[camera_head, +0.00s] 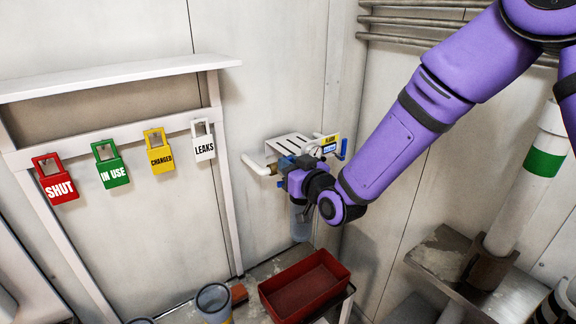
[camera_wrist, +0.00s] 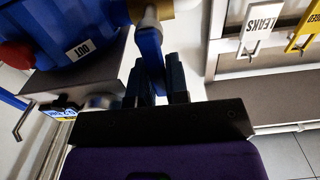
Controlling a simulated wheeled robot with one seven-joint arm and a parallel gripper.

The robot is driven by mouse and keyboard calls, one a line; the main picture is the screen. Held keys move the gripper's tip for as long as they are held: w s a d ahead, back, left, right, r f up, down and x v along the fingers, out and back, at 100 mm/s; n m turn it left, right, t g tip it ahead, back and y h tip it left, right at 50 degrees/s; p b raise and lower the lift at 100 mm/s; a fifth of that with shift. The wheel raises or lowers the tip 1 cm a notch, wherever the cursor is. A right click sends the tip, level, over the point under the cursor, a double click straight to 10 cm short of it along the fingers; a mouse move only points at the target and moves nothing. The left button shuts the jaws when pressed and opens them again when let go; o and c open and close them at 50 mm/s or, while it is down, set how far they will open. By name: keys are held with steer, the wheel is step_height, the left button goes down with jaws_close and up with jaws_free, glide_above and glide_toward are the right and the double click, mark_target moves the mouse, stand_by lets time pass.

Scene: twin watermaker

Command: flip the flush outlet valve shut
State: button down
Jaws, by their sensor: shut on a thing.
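In the wrist view a blue lever (camera_wrist: 149,45) hangs from a brass-coloured fitting (camera_wrist: 160,8) beside a blue housing (camera_wrist: 50,30) with an "OUT" label. My gripper (camera_wrist: 157,78) has its dark fingers on either side of the lever's lower end and is shut on it. In the head view my gripper (camera_head: 296,178) is at the left side of the wall-mounted unit and hides most of the valve there. I cannot tell the valve's exact angle.
A white bracket (camera_head: 290,143) and white pipe (camera_head: 256,166) adjoin the valve. Another blue lever (camera_head: 344,148) is at the unit's right. Coloured tags (camera_head: 112,172) hang from a rack at left.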

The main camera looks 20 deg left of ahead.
stand_by(0.3)
steer(key=c, duration=1.1)
jaws_free()
steer(key=shift+w, duration=0.1)
